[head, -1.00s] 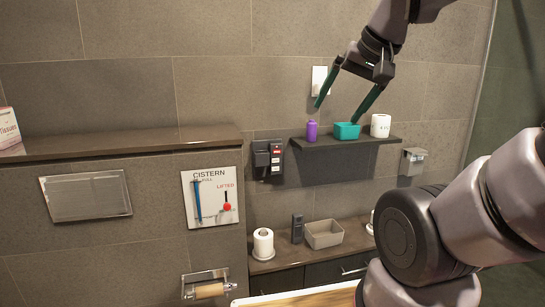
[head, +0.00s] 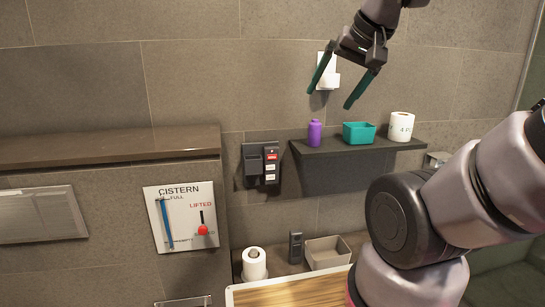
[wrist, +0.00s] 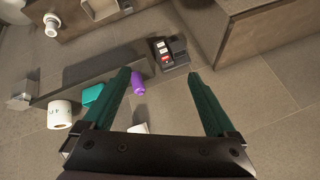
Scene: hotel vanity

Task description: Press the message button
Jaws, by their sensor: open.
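A dark wall phone unit (head: 262,165) is mounted on the tiled wall, left of the shelf. Its right-hand panel has a red-marked key (head: 270,157) and several pale keys; their lettering is too small to read, so I cannot tell which is the message button. In the wrist view, the unit (wrist: 173,52) and its red key (wrist: 166,59) show beyond the fingertips. My gripper (head: 330,99) is open and empty, with green fingers, above and right of the unit in the head view. It also shows in the wrist view (wrist: 158,75), apart from the unit.
The dark shelf (head: 345,146) holds a purple bottle (head: 314,133), a teal box (head: 358,132) and a paper roll (head: 401,126). A cistern panel (head: 184,216) is at left. A white wall plate (head: 325,66) is behind my gripper. Wall between unit and cistern panel is clear.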

